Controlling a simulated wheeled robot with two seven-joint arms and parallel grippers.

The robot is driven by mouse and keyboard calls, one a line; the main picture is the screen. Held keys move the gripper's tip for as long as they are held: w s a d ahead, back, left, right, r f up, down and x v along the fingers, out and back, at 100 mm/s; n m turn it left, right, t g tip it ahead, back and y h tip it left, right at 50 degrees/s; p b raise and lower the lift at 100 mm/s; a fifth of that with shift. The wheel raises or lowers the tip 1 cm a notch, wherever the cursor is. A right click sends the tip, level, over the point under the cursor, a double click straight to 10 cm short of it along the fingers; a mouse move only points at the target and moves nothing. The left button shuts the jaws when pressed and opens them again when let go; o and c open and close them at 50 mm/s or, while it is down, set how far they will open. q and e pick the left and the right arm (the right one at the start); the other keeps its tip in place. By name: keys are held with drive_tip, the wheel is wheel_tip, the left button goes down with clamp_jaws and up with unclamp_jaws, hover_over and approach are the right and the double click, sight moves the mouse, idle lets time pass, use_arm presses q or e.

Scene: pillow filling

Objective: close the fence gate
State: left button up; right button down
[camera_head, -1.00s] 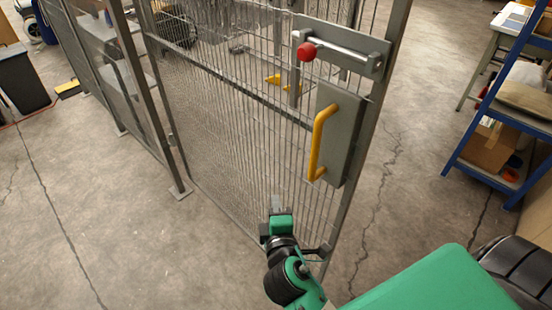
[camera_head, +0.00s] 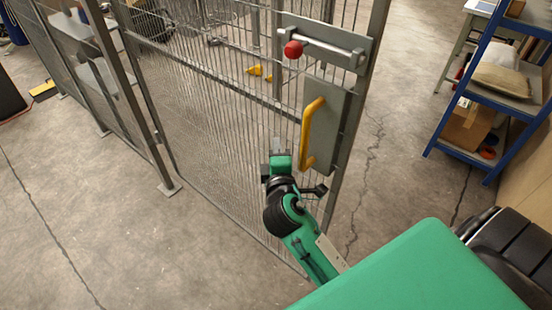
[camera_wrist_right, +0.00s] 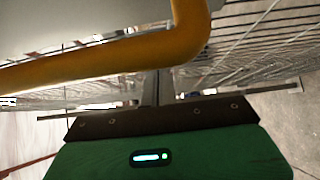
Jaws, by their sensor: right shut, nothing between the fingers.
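The fence gate (camera_head: 215,115) is a grey wire-mesh panel in a metal frame, and its right edge stands free with bare floor beyond it. It carries a yellow handle (camera_head: 306,130) on a grey plate (camera_head: 340,125). Above is a sliding bolt (camera_head: 330,47) with a red knob (camera_head: 293,49). My right gripper (camera_head: 277,146) is shut and empty, just left of the handle's lower half in the head view. In the right wrist view the handle (camera_wrist_right: 110,60) crosses close in front of the shut fingers (camera_wrist_right: 152,92); contact cannot be told. My left gripper is out of view.
More mesh fence panels (camera_head: 75,60) run off to the left, with a post foot (camera_head: 170,187) on the floor. A blue shelf (camera_head: 500,90) with boxes and a sack stands at the right. The concrete floor (camera_head: 100,230) in the left foreground is clear.

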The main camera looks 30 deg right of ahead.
sight(284, 132)
drive_tip(key=shift+w+d, duration=0.25)
drive_tip(key=shift+d, duration=0.45)
drive_tip(key=shift+w+d, duration=0.2)
drive_tip(key=shift+d, duration=0.5)
drive_tip(key=shift+p, duration=0.3)
